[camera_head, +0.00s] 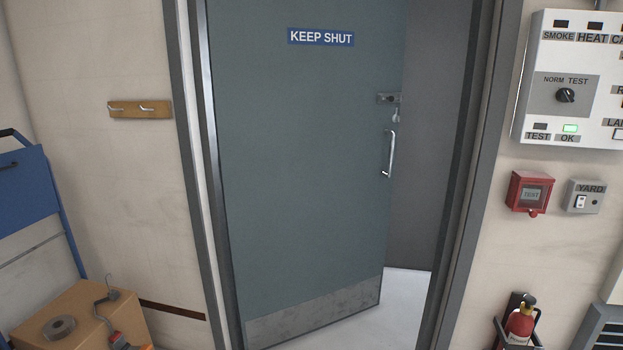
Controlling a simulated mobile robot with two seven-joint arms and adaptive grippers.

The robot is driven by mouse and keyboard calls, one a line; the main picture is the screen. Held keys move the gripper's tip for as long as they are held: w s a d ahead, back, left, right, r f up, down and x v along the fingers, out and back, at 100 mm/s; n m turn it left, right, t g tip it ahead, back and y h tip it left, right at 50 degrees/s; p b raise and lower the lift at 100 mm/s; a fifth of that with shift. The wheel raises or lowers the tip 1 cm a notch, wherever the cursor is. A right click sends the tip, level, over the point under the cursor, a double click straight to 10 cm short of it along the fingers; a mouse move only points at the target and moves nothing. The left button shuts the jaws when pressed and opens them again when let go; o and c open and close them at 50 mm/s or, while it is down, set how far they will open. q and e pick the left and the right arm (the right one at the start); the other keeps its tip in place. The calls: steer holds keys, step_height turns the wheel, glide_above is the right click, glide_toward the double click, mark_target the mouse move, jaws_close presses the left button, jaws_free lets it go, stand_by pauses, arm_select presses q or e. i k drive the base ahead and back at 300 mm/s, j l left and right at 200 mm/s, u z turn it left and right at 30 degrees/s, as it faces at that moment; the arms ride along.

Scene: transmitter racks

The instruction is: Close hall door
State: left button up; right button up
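The hall door (300,170) is grey-green, with a blue "KEEP SHUT" sign (321,37) and a metal kick plate (315,314). It stands partly open. Its left edge is at the frame and its right edge is swung back, away from me. A vertical pull handle (390,154) is near its right edge. A lock (389,98) with something small hanging under it is above the handle. The grey door frame (480,170) surrounds the opening. Neither of my grippers is in view.
A grey surface and pale floor (408,300) show through the gap. On the right are an alarm panel (565,130), a red call box (530,192), a yard switch (585,197) and a fire extinguisher (521,322). On the left are a hook rail (140,109) and a cardboard box (85,310) carrying tools.

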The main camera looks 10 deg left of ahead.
mark_target(306, 134)
steer(key=i+u, duration=0.1)
steer(key=u, duration=0.25)
steer(key=i+u, duration=0.1)
steer(key=u, duration=0.25)
steer(key=i+l+u, duration=0.55)
steer(key=i+l, duration=0.15)
steer(key=l, duration=0.15)
steer(key=i+l, duration=0.3)
steer(key=l, duration=0.15)
steer(key=i+l+u, duration=0.1)
steer(key=i+l, duration=0.2)
steer(key=l, duration=0.15)
